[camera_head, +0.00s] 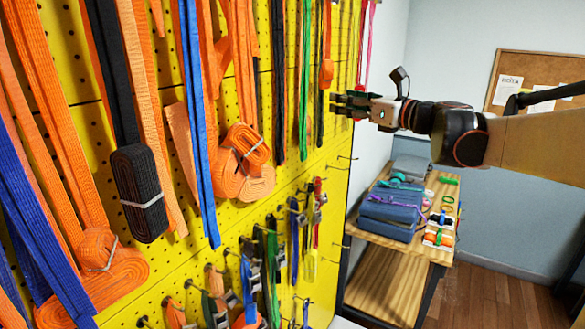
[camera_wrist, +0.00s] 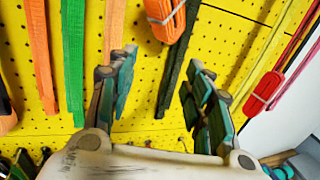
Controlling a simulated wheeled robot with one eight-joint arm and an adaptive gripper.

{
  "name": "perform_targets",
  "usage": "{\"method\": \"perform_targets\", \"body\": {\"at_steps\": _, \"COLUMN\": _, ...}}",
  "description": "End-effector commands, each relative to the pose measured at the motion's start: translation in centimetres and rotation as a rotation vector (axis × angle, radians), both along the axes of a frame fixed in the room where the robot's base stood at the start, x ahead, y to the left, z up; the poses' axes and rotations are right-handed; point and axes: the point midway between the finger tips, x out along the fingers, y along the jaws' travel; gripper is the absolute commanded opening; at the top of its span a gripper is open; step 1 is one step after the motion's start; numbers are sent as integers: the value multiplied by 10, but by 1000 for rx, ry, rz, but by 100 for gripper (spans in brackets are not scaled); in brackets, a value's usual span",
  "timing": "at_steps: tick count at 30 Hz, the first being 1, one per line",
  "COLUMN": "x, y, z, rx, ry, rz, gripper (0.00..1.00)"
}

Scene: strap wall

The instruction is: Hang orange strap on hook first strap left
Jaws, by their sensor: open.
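Several orange straps hang on the yellow pegboard wall in the head view; a large one (camera_head: 100,250) ends in a banded coil at the lower left, and another coil (camera_head: 243,165) hangs near the middle. A small orange bundle (camera_head: 326,72) hangs near my gripper (camera_head: 350,104); a banded orange bundle also shows at the top of the wrist view (camera_wrist: 165,18). My gripper (camera_wrist: 158,85) is open and empty in front of the wall, with a dark strap (camera_wrist: 177,65) showing between its fingers. Which strap and hook the task names, I cannot tell.
Bare hooks (camera_head: 346,157) stick out of the pegboard's right edge. Short straps and tools (camera_head: 268,262) hang along its lower part. A wooden shelf unit (camera_head: 385,290) with blue folded items (camera_head: 390,215) stands at the right. Open floor (camera_head: 490,303) lies beyond it.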

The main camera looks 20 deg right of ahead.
Motion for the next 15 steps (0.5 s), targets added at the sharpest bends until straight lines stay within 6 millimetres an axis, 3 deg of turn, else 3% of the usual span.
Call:
{"method": "perform_targets", "body": {"at_steps": 1, "x": 0, "y": 2, "z": -13, "rx": 0, "ry": 0, "rz": -1, "gripper": 46}}
{"method": "perform_targets", "body": {"at_steps": 15, "x": -3, "y": 21, "z": -95, "rx": 0, "ry": 0, "rz": -11, "gripper": 46}}
